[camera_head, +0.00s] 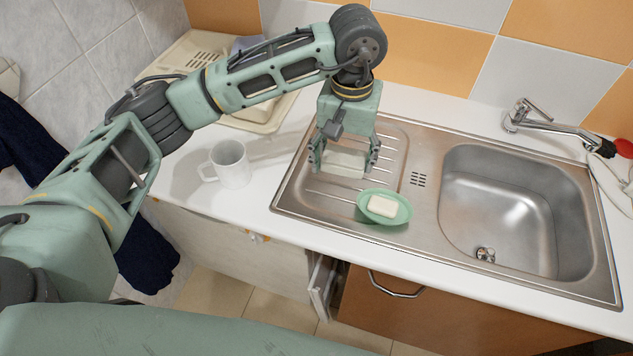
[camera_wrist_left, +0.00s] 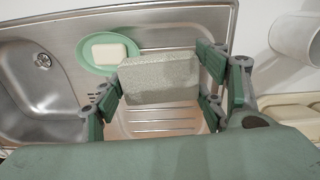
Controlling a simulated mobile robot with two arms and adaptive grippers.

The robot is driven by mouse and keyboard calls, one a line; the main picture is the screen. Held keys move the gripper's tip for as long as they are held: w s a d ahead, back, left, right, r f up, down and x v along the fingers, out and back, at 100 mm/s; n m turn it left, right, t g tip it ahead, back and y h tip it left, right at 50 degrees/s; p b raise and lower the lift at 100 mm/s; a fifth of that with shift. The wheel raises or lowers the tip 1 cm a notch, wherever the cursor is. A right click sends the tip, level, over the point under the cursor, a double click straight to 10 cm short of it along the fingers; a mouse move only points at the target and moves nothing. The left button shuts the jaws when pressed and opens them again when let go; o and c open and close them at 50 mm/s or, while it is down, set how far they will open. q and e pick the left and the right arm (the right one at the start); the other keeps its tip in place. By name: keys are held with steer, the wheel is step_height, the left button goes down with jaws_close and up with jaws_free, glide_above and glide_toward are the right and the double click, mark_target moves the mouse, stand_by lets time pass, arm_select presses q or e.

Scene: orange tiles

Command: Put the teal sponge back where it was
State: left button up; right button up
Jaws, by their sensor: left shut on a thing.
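A pale grey-green block with a speckled, sponge-like surface (camera_head: 342,163) is between the fingers of my left gripper (camera_head: 345,158). It looks greyer than teal. My left gripper is shut on it, pointing down over the ribbed drainboard (camera_head: 325,205) of the steel sink. The same sponge shows in the left wrist view (camera_wrist_left: 160,80), with fingers on both sides. I cannot tell whether its underside touches the drainboard. A green soap dish (camera_head: 367,215) with a white soap bar (camera_head: 382,205) sits in front and to the right, apart from the sponge. My right gripper is not in view.
A white mug (camera_head: 231,163) stands on the counter left of the sink. A cream dish rack (camera_head: 262,118) is behind it.

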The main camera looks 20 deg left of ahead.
mark_target(363, 164)
arm_select(q)
steer(key=d, duration=0.2)
steer(key=s+d, duration=0.1)
steer(key=shift+d+f+m, duration=0.1)
steer(key=shift+d+m, duration=0.2)
steer(key=shift+d, duration=0.1)
steer(key=shift+f, duration=0.15)
steer(key=a+f+p, duration=0.1)
steer(key=a+f, duration=0.1)
steer(key=a, duration=0.1)
steer(key=w+a+f+p, duration=0.1)
steer(key=a+f+p, duration=0.1)
steer(key=a, duration=0.2)
steer(key=w+a+f+p, duration=0.1)
steer(key=a+f+p, duration=0.1)
steer(key=a, duration=0.1)
steer(key=shift+w+a+f, duration=0.15)
steer(key=shift+w+a, duration=0.05)
steer(key=shift+w, duration=0.05)
steer(key=shift+a+f, duration=0.15)
steer(key=shift+f, duration=0.05)
steer(key=shift+f+p, duration=0.4)
steer(key=shift+p, duration=0.05)
step_height(363, 164, down, 3)
steer(key=shift+f+p, duration=0.1)
steer(key=shift+p, duration=0.65)
steer(key=shift+w, duration=0.1)
